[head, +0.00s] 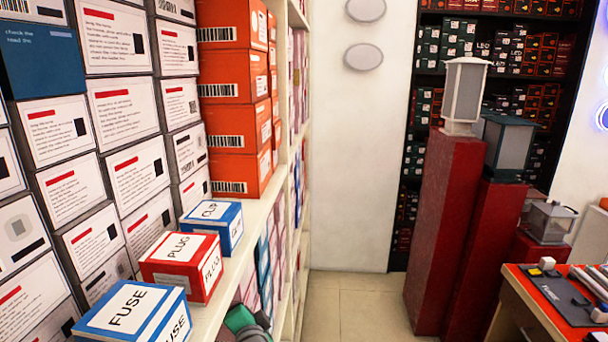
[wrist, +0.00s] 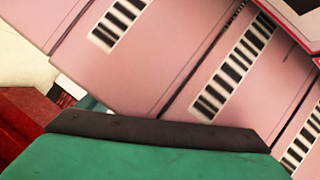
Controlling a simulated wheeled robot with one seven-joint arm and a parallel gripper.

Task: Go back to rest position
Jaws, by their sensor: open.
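My gripper (head: 246,322) shows as a green and dark grey shape at the bottom of the head view, just right of the shelf edge and partly cut off by the frame. In the wrist view, its green body with a dark strip (wrist: 155,130) fills the bottom, in front of pink boxes with barcodes (wrist: 130,55). No object shows in it. It is open, though both fingertips cannot be made out.
A cream shelf (head: 253,225) holds a blue FUSE box (head: 130,310), a red PLUG box (head: 181,266) and a blue CLIP box (head: 212,222). Red pedestals (head: 446,235) with lanterns and an orange-topped table (head: 540,300) stand right. Tiled floor (head: 355,305) is clear between.

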